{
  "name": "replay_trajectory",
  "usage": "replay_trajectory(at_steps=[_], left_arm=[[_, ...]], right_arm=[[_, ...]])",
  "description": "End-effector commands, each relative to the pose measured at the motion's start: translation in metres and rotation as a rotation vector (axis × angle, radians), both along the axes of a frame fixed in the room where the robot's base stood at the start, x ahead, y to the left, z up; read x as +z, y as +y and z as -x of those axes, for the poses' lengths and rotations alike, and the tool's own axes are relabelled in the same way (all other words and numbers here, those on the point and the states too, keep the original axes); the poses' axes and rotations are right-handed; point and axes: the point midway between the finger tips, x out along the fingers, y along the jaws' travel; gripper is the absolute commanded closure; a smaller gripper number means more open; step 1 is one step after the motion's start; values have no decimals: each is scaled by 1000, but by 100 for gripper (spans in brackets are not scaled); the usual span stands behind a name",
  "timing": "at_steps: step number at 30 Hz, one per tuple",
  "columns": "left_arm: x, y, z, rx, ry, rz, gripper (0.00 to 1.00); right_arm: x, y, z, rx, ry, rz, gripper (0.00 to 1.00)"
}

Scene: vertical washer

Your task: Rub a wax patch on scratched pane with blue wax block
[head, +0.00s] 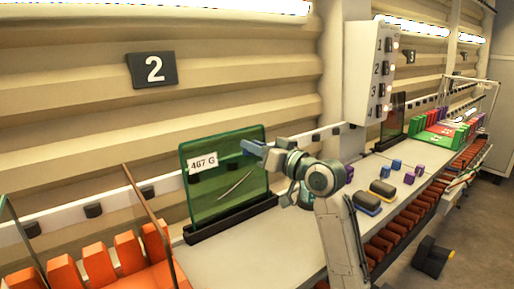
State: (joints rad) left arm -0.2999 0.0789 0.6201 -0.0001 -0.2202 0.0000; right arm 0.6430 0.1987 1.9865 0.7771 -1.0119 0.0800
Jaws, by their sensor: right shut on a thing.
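The green glass pane (228,172) stands upright in a dark base rail on the pale bench, with a white "467 G" label at its upper left. A pale curved scratch (236,185) runs across its middle right. My right gripper (266,153) is shut on a blue block (252,147), at the pane's upper right edge. The block overlaps the pane in the head view; I cannot tell whether they touch. The fingertips are small and partly hidden by the wrist. No wax patch can be made out on the glass. My left gripper is not in view.
Orange pieces (128,252) and a clear panel stand at left. A numbered switch box (372,72) is behind.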

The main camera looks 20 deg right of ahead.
Motion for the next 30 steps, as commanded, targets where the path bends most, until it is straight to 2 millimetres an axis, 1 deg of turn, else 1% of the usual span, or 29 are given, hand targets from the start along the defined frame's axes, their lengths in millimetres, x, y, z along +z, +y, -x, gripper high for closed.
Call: replay_trajectory(at_steps=[4,12,17,24,30], left_arm=[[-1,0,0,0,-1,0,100],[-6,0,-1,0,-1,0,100],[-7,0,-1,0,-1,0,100],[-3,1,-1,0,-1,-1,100],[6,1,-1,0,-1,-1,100]], right_arm=[[0,-6,-2,-2,0,2,97],[0,-30,-9,-2,-1,3,97],[1,-38,-11,-1,-2,1,97],[1,-36,-14,1,-1,-1,97],[2,-19,-9,2,0,-3,97]])
